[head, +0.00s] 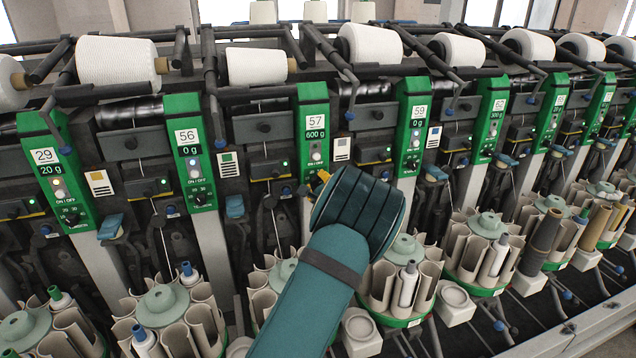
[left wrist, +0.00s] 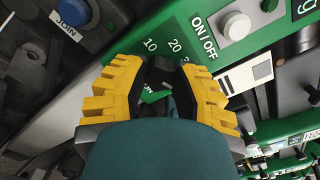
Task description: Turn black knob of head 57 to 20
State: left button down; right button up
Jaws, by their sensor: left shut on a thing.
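The green panel of head 57 (head: 313,115) is in the middle of the head view, and its display reads 600 g. My left gripper (head: 320,182) is at the lower end of this panel; my teal wrist hides most of it and the knob there. In the left wrist view the yellow fingers of my left gripper (left wrist: 162,88) are shut on the black knob (left wrist: 160,69), one on each side. The printed 10 and 20 show just beyond the knob; the 30 is partly covered by a finger. I cannot tell where the knob points. My right gripper is not in view.
The white ON/OFF button (left wrist: 237,25) is close to the right finger, and the blue JOIN button (left wrist: 73,12) is at upper left. Panels of head 56 (head: 188,140) and head 59 (head: 412,125) stand either side. Bobbin carousels (head: 400,295) fill the space below.

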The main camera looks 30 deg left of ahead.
pick_arm(q)
jog(key=shift+r+n+p, duration=0.15)
jog(key=shift+n+p, duration=0.5)
jog(key=shift+n, duration=0.45)
jog(key=shift+n+p, duration=0.35)
jog(key=shift+n, duration=0.55)
jog(key=n, duration=0.2)
jog(key=shift+a+n, duration=0.1)
jog(key=shift+n, duration=0.3)
jog(key=n, duration=0.2)
jog(key=shift+n, duration=0.3)
jog(key=n, duration=0.4)
jog(key=shift+f+n+b, duration=0.25)
jog(key=shift+n+b, duration=0.05)
jog(key=shift+b, duration=0.05)
jog(key=n+b, duration=0.1)
jog(key=n, duration=0.3)
jog(key=shift+n+b, duration=0.3)
jog(key=shift+n, duration=0.1)
